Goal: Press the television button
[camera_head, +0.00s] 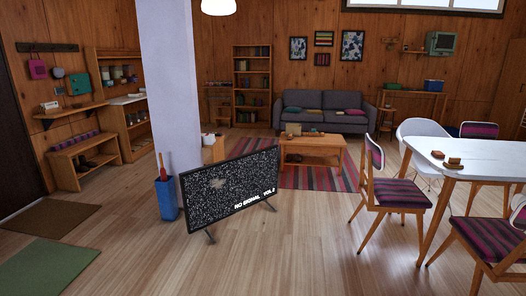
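A black flat-screen television (230,190) stands low on the wooden floor on thin feet, just right of the pillar's base. It is angled, and its screen is lit with grey static and white text that reads "NO SIGNAL VOL 2". I cannot make out a button on it. A small boxy teal set with a dark screen (440,43), perhaps an older television, is high at the back right wall. It is too small to show any button. My gripper is not in view.
A white pillar (170,75) and a blue bin (166,198) with a red-handled item stand left of the television. Chairs (391,193) and a white table (487,160) are at right. A coffee table (327,149) and sofa (330,102) are behind. The front floor is clear.

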